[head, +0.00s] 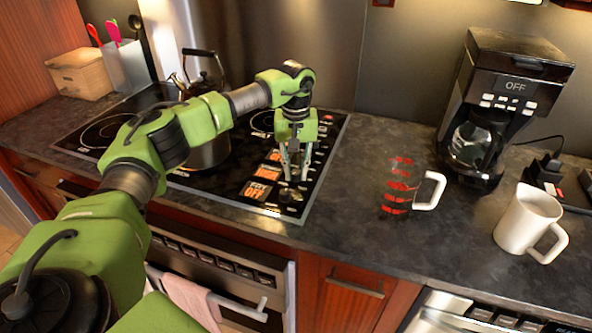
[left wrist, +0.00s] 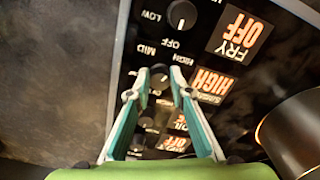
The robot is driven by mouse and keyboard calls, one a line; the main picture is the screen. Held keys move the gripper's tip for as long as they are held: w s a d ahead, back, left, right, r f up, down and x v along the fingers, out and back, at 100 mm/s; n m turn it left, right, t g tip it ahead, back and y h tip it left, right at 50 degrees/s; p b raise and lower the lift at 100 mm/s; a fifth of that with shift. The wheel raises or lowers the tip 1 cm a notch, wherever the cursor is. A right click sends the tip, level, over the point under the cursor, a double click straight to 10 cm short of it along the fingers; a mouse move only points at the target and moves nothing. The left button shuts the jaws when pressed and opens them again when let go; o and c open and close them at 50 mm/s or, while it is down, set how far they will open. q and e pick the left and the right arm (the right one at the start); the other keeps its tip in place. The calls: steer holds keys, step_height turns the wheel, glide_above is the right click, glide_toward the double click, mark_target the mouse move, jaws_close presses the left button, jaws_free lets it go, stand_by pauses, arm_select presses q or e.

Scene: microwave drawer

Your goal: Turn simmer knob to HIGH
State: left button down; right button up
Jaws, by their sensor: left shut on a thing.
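The simmer knob (left wrist: 159,76) is a small dark knob on the black cooktop's control strip. My left gripper (left wrist: 160,80) reaches down over it, with one finger on each side, shut on the knob. In the head view the left gripper (head: 293,177) hides most of this knob. The simmer display (left wrist: 212,84) beside it reads HIGH in orange and white. The fry knob (left wrist: 182,15) stands free, and its display (left wrist: 240,32) reads FRY OFF. My right gripper is not in view.
A kettle (head: 207,150) stands on the cooktop (head: 222,196), behind my left arm. Bare counter (head: 350,190) lies right of the cooktop.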

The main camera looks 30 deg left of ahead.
mark_target(296, 172)
arm_select(q)
steer(key=shift+m, duration=0.6)
steer(key=c, duration=1.8)
jaws_free()
steer(key=shift+r, duration=0.1)
step_height(296, 172, up, 12)
steer(key=shift+f, duration=0.1)
